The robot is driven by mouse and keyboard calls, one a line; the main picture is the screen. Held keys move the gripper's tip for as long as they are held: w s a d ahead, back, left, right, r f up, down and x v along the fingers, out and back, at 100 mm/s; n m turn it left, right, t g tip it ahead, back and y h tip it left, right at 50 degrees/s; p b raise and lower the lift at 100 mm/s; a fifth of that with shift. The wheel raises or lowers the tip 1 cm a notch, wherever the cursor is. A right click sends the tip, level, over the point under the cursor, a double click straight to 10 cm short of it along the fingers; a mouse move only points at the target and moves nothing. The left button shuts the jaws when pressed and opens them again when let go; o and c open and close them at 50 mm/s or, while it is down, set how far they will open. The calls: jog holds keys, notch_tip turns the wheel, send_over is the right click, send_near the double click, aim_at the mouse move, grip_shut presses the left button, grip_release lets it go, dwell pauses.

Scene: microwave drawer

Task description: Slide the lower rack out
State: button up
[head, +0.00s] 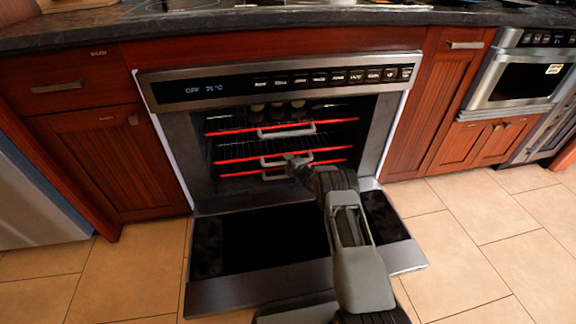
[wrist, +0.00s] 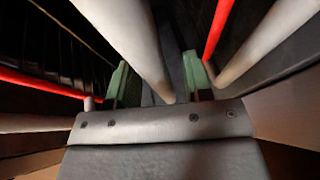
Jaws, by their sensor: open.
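The oven's door is folded down and its racks show red front bars. The lower rack (head: 240,174) has a pale handle (head: 273,177) at its front, partly hidden by my gripper. A second rack (head: 240,159) with a similar handle (head: 268,161) sits just above it. My gripper (head: 291,158) is open at these handles, inside the oven mouth. In the wrist view, a pale bar (wrist: 135,40) runs between the two green fingers (wrist: 160,82), apart from at least one of them. I cannot tell which rack's handle it belongs to.
The open oven door (head: 290,277) lies flat under my arm. An upper rack (head: 235,131) with its handle (head: 286,131) is above, with several objects behind it. Wooden cabinets (head: 95,160) flank the oven. Tiled floor (head: 480,235) is free at the right.

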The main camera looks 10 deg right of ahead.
jog(key=shift+w, duration=0.1)
grip_shut()
dwell(0.4)
